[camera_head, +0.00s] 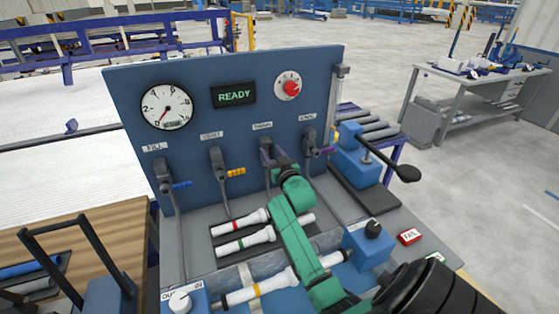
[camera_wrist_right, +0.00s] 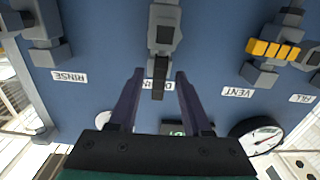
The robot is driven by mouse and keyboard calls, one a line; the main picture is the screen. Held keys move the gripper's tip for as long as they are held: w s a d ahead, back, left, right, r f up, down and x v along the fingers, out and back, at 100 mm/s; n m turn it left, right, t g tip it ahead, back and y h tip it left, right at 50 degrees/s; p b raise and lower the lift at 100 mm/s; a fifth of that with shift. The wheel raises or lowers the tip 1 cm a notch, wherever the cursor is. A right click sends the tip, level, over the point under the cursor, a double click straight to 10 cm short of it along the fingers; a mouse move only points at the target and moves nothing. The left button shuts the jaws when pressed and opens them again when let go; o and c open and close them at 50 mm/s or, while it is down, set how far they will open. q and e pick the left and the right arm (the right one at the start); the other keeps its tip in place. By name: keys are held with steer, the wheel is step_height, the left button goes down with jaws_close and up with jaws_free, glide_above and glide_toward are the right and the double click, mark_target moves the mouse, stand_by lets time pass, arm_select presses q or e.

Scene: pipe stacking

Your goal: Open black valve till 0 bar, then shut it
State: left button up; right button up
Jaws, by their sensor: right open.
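The black valve (camera_wrist_right: 164,28) is on the blue panel, with its black handle (camera_wrist_right: 159,78) pointing toward me in the right wrist view. My right gripper (camera_wrist_right: 159,74) is open, with one dark finger on each side of that handle; I cannot tell whether either touches it. In the head view my right gripper (camera_head: 272,152) is at the third valve from the left, and my green arm hides part of the area. The round pressure gauge (camera_head: 166,106) has a red needle pointing down and left; its exact reading is too small to tell. My left gripper is not in view.
Beside the black valve are a yellow-handled valve (camera_head: 219,170) on the left and a purple-handled one (camera_head: 311,141) on the right. A blue-handled valve (camera_head: 168,180) is farther left. A green READY display (camera_head: 234,95) and red knob (camera_head: 288,86) sit above. White pipes (camera_head: 242,221) lie below.

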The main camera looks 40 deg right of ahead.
steer(key=b+v, duration=0.2)
steer(key=v, duration=1.1)
steer(key=shift+s+a, duration=0.15)
steer(key=shift+s, duration=0.05)
steer(key=shift+f, duration=0.1)
